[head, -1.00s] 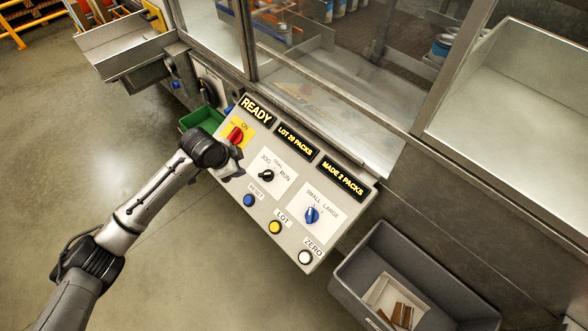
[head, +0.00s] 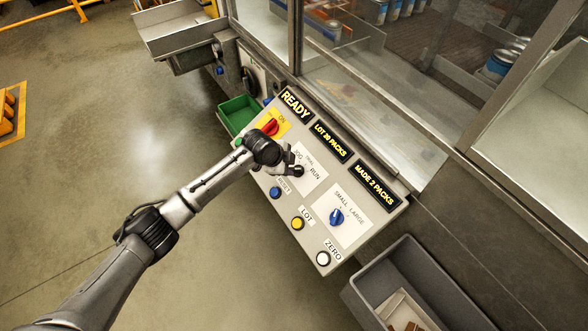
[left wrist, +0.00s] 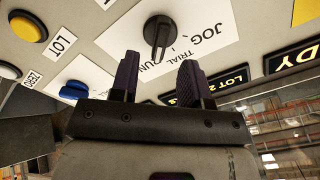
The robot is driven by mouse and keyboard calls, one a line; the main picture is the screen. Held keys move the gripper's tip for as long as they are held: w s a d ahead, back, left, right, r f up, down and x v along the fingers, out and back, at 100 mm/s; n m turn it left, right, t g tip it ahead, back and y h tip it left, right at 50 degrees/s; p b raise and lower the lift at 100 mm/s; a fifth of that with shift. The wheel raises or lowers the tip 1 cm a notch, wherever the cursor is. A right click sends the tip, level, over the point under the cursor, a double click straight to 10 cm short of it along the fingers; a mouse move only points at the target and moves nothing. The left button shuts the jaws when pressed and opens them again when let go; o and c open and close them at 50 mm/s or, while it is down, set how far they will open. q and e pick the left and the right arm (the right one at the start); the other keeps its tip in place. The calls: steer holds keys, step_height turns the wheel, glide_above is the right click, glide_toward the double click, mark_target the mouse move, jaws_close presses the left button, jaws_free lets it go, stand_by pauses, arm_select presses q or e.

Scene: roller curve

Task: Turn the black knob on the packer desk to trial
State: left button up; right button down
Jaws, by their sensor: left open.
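The black knob (head: 298,171) sits on a white plate marked JOG, TRIAL and RUN on the sloping packer desk (head: 318,240). In the left wrist view the knob (left wrist: 157,32) has its bar pointing down the picture toward the lettering. I cannot tell exactly which mark it points at. My left gripper (head: 289,165) is close beside the knob in the head view. In the left wrist view the gripper (left wrist: 158,75) is open, its two dark fingers apart with nothing between the tips, just short of the knob. My right gripper is not in view.
A red switch (head: 269,127) on yellow, a blue SMALL/LARGE knob (head: 337,217), and blue (head: 275,193), yellow (head: 298,223) and white (head: 323,258) buttons surround the knob. A green bin (head: 237,114) and a grey bin (head: 385,277) flank the desk. Glass panels stand behind.

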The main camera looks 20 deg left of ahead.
mark_target(295, 169)
arm_select(q)
steer(key=shift+b+x, duration=0.35)
steer(key=shift+x, duration=2)
steer(key=shift+c, duration=0.3)
jaws_close()
